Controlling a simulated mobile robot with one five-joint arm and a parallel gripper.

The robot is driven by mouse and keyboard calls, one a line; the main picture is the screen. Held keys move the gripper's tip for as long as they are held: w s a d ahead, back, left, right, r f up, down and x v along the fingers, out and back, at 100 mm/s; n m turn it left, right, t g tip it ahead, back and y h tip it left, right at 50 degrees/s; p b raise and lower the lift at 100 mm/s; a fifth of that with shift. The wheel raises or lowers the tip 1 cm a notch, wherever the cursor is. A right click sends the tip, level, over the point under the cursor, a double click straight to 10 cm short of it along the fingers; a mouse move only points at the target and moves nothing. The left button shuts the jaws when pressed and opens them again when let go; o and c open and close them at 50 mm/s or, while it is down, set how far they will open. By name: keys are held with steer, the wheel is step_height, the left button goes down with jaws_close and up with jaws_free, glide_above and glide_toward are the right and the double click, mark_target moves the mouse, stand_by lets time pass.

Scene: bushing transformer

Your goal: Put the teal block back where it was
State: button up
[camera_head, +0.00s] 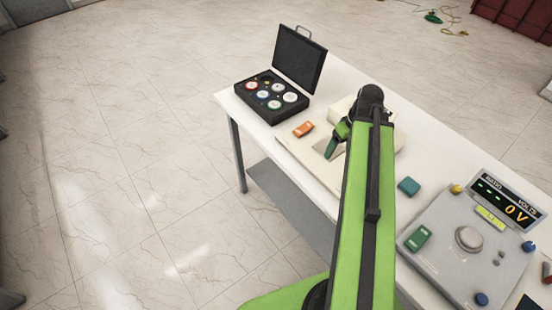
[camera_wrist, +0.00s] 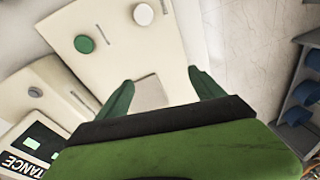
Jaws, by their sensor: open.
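The teal block (camera_head: 408,187) lies on the white table (camera_head: 228,98), to the right of my arm in the head view and apart from my gripper. My gripper (camera_head: 337,140) is open over a cream panel (camera_head: 297,146), to the left of the block. In the wrist view my gripper (camera_wrist: 163,90) has its two green fingers spread wide, with nothing held between them. A pale grey square patch (camera_wrist: 150,92) on the cream panel shows between the fingers. The teal block is not visible in the wrist view.
An orange block (camera_head: 303,129) sits on the panel's left part. An open black case (camera_head: 272,95) with several round pieces stands at the table's far left. A grey console (camera_head: 455,250) with a display and knobs is at right. My arm hides part of the table.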

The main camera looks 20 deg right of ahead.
steer(key=w+a+m+h, duration=0.1)
steer(key=w+a, duration=0.1)
steer(key=a, duration=1.1)
steer(key=w+a+g, duration=0.1)
steer(key=w+a, duration=0.2)
steer(key=a, duration=1.1)
steer(key=shift+f+m+h, duration=0.2)
steer(key=shift+m+h, duration=0.2)
steer(key=shift+a, duration=0.1)
